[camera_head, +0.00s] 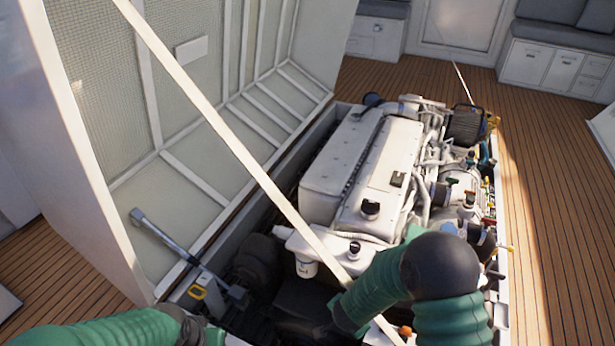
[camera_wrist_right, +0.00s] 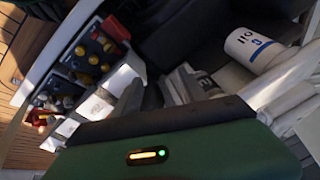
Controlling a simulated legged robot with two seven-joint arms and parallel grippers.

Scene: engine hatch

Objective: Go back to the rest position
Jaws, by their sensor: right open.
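My right arm comes in at the lower right of the head view, and its forearm bends left over the near end of the engine. My right gripper (camera_head: 340,322) is dark and mostly hidden low in the hatch; it is open, and I see nothing held in it. The right wrist view shows its green housing with a small light, but no clear fingertips. My left arm comes in along the bottom left. Its dark wrist end (camera_head: 192,328) is at the bottom edge, and the fingers cannot be made out.
The white engine (camera_head: 365,165) fills the open hatch. The raised hatch lid (camera_head: 190,100) stands on the left. A thin pale strut (camera_head: 225,135) crosses diagonally in front. A white oil canister (camera_wrist_right: 255,48) is near my right wrist. Wooden deck (camera_head: 565,215) lies free on the right.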

